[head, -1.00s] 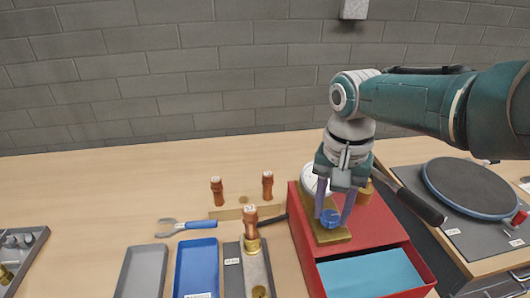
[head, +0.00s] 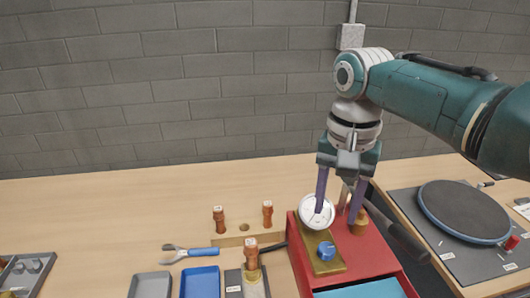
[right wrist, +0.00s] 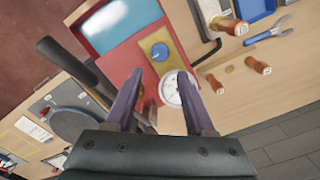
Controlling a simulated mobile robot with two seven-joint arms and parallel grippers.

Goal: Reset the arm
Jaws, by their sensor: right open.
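My right gripper (head: 338,212) is open and empty above the red box (head: 375,255), its purple fingers spread wide and pointing down. It also shows in the right wrist view (right wrist: 158,76). A brass plate with a blue knob (head: 326,251) lies on the box top, below the fingers and clear of them. A white round gauge (head: 316,212) stands behind the plate, partly covered by one finger. The knob (right wrist: 159,51) and gauge (right wrist: 172,88) also show in the right wrist view. My left gripper is out of view.
A round dark pad (head: 465,210) lies at the right. A grey wall box (head: 351,37) is behind the arm. The table's back left is clear.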

